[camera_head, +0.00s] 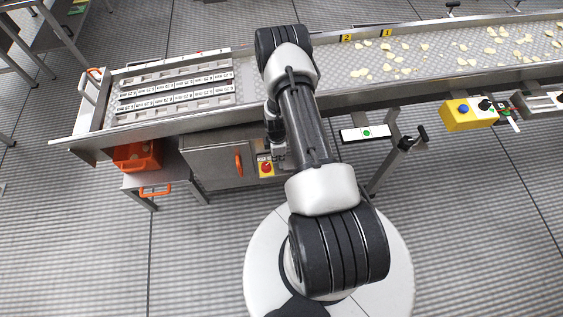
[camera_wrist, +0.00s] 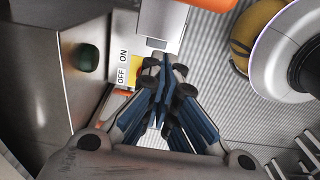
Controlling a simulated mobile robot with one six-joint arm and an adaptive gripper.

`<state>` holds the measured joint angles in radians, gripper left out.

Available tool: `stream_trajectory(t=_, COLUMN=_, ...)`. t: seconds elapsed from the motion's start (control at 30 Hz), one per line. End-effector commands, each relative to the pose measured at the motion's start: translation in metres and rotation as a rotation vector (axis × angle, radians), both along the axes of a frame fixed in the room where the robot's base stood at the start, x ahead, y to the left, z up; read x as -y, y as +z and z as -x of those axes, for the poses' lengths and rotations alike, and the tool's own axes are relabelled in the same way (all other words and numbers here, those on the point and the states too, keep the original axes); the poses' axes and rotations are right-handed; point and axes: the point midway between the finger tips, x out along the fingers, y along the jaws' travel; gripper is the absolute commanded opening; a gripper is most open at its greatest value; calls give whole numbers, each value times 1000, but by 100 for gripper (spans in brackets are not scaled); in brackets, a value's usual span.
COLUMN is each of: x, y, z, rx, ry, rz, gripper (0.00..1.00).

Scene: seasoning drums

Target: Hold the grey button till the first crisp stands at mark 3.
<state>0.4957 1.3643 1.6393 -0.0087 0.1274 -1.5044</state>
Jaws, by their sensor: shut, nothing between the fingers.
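The belt (camera_head: 430,66) carries scattered pale crisps. The leftmost visible crisp (camera_head: 355,73) lies near mark 2 (camera_head: 346,38); mark 1 (camera_head: 386,33) is to its right. No mark 3 shows, and my arm covers the belt left of mark 2. In the wrist view, my gripper (camera_wrist: 163,75) is shut and empty, its tips close to a small grey metal housing (camera_wrist: 160,22) beside an ON/OFF label (camera_wrist: 123,65). I cannot make out a grey button; the fingers may hide it. Whether the tips touch anything is unclear.
A red button on a yellow base (camera_head: 265,168) sits on the metal cabinet below the belt. A yellow box with a blue button (camera_head: 468,114) hangs at the right. An orange bin (camera_head: 137,155) stands below the left end. A dark green button (camera_wrist: 87,58) shows in the wrist view.

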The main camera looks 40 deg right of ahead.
Motion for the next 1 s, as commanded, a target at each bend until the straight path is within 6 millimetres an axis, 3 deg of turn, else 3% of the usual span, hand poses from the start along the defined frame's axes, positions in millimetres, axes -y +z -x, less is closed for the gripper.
stream_trajectory(t=0.03, x=0, y=17, z=-2, rx=3, ry=2, rz=2, gripper=0)
stream_trajectory(t=0.1, x=0, y=32, z=-2, rx=4, ry=2, rz=3, gripper=0)
stream_trajectory(t=0.33, x=1, y=64, z=-2, rx=5, ry=2, rz=3, gripper=0)
stream_trajectory(t=1.0, x=1, y=71, z=-2, rx=5, ry=2, rz=3, gripper=0)
